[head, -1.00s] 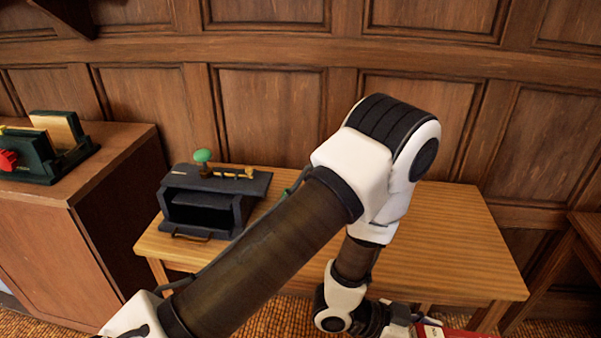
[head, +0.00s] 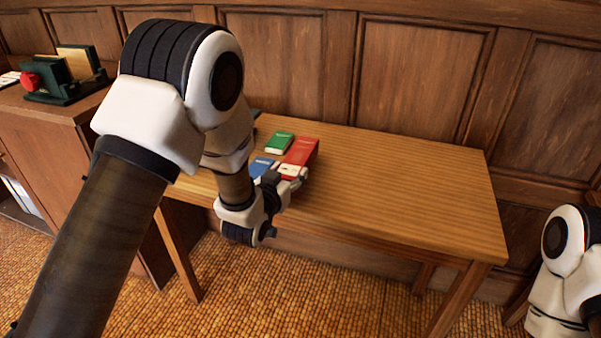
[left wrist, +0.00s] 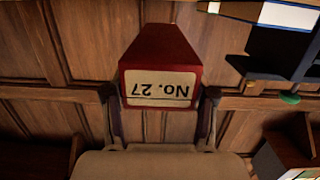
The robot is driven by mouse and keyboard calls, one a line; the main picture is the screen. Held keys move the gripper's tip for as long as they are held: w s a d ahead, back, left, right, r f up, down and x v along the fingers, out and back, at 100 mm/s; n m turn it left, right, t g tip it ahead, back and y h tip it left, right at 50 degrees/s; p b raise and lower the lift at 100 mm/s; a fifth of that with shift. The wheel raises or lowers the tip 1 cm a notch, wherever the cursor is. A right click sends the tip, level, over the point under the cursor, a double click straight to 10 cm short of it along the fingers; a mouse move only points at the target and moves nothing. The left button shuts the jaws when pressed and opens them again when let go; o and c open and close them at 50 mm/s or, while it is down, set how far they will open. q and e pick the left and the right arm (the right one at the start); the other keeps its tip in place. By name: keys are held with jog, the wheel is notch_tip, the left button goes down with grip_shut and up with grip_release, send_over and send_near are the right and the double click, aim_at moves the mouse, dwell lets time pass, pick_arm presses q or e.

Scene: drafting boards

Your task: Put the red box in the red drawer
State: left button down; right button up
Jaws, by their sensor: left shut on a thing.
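My left gripper (head: 283,180) is shut on the red box (head: 301,152), seen at the left part of the wooden table in the head view. In the left wrist view the red box (left wrist: 160,52) sits between the two fingers (left wrist: 160,118), with a pale label reading "No. 27" upside down. I cannot tell whether the box touches the tabletop. No red drawer can be made out. My right gripper is out of view; only part of my right arm shows at the right edge.
A green box (head: 279,143) and a blue box (head: 261,166) are beside the red box. The table's middle and right (head: 400,185) are clear. A cabinet (head: 40,145) at left bears a dark green holder (head: 65,92) with a red knob. A dark unit (left wrist: 280,52) shows in the wrist view.

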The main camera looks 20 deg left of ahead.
aim_at(298, 162)
pick_arm(q)
jog(key=w, duration=0.5)
jog(key=shift+w+d+f, duration=0.3)
jog(key=shift+w, duration=0.05)
jog(key=shift+w+f, duration=0.15)
jog(key=shift+f, duration=1.65)
jog(key=shift+f+b, duration=0.1)
jog(key=shift+b, duration=0.25)
jog(key=shift+c, duration=1.7)
grip_release()
